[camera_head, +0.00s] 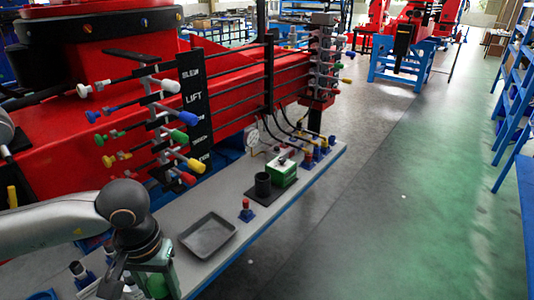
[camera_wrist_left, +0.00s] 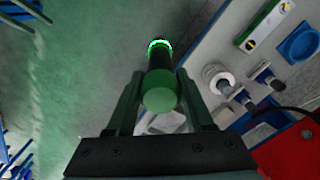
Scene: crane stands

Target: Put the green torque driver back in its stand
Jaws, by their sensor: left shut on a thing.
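My left gripper (camera_head: 155,268) is at the near left end of the grey bench, pointing down. In the left wrist view, its two fingers (camera_wrist_left: 160,100) are shut on the green torque driver (camera_wrist_left: 160,92). The driver has a round green end towards the camera, a dark body and a bright green ring at its far end. In the head view, only a bit of green (camera_head: 157,286) shows at the gripper. A blue square holder (camera_wrist_left: 300,43) lies on the bench in the left wrist view; I cannot tell whether it is the driver's stand. My right gripper is not in view.
The bench bears a grey tray (camera_head: 208,236), a red-topped piece on a blue base (camera_head: 246,211), a black cup (camera_head: 262,185) and a green box (camera_head: 283,173). A red crane with coloured lever knobs (camera_head: 188,118) stands behind. Open floor (camera_head: 370,220) lies to the right.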

